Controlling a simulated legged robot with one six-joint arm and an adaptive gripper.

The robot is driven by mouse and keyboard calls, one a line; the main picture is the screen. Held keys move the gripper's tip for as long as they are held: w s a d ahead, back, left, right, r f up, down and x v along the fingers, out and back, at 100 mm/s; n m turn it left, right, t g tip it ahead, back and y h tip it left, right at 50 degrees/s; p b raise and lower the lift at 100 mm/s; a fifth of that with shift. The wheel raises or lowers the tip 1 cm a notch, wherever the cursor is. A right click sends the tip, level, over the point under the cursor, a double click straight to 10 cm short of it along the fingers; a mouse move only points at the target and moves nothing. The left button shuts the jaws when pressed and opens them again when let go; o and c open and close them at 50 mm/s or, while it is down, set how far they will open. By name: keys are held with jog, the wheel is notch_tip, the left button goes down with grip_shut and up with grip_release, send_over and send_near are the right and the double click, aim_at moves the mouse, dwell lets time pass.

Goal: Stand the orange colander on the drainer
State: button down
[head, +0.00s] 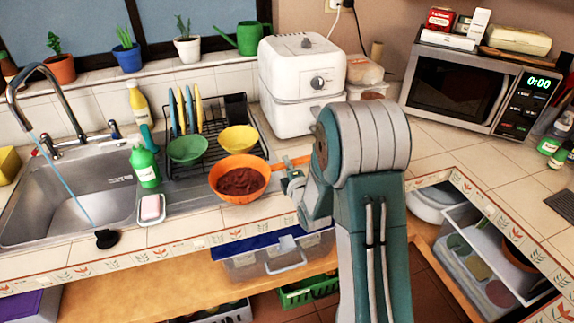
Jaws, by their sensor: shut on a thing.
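An orange colander (240,199) with a dark reddish-brown inside is at the front of the counter, roughly upright with its opening facing up. Its orange handle points right to my gripper (292,181), which is shut on it; the fingertips are partly hidden. The black wire drainer (237,108) stands behind the colander, left of the white appliance. It holds several upright blue and yellow plates (181,110), a green bowl (187,150) and a yellow bowl (238,138). The colander overlaps the drainer's near edge in the picture; I cannot tell its exact height or whether it touches anything.
A green soap bottle (145,167) and a soap dish (151,209) stand between sink and drainer. A white appliance (300,85) stands right of the drainer. The counter before the microwave (465,90) is clear.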

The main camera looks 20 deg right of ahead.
jog(key=shift+f, duration=0.15)
jog(key=c, duration=0.7)
grip_release()
jog(key=shift+o, duration=0.2)
